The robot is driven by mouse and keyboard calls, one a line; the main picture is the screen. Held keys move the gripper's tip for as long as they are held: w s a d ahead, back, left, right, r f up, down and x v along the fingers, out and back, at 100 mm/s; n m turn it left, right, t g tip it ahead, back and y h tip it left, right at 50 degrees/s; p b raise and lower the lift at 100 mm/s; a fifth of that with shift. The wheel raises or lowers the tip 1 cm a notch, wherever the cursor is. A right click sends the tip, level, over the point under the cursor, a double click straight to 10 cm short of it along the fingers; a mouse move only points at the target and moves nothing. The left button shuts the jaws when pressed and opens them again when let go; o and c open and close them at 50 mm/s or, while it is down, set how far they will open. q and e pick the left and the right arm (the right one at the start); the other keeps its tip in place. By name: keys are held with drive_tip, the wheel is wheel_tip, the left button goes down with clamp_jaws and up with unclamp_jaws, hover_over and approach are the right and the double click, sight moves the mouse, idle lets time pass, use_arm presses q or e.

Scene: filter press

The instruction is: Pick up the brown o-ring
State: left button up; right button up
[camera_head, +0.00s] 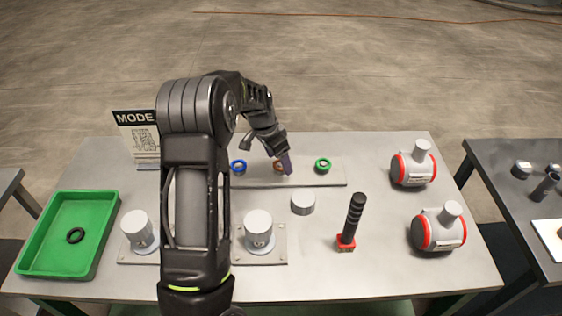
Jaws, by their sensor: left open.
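The brown o-ring (278,166) sits on the raised strip at the back of the table, between a blue ring (238,167) and a green ring (323,165). My left gripper (286,163) is at the brown ring, its fingers covering part of it from the right. The gripper is open; I cannot tell whether its fingers touch or surround the ring. My right gripper is not in view.
A green tray (25,262) with a black ring (75,235) is at left. Metal cylinders (259,228), a black-handled tool (352,218) and two red-banded canisters (413,166) (438,228) stand on the table. A sign (137,133) stands behind.

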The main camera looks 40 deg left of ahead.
use_arm(q)
drive_tip(key=shift+f, duration=0.15)
drive_tip(key=shift+c, duration=0.3)
drive_tip(key=c, duration=1.3)
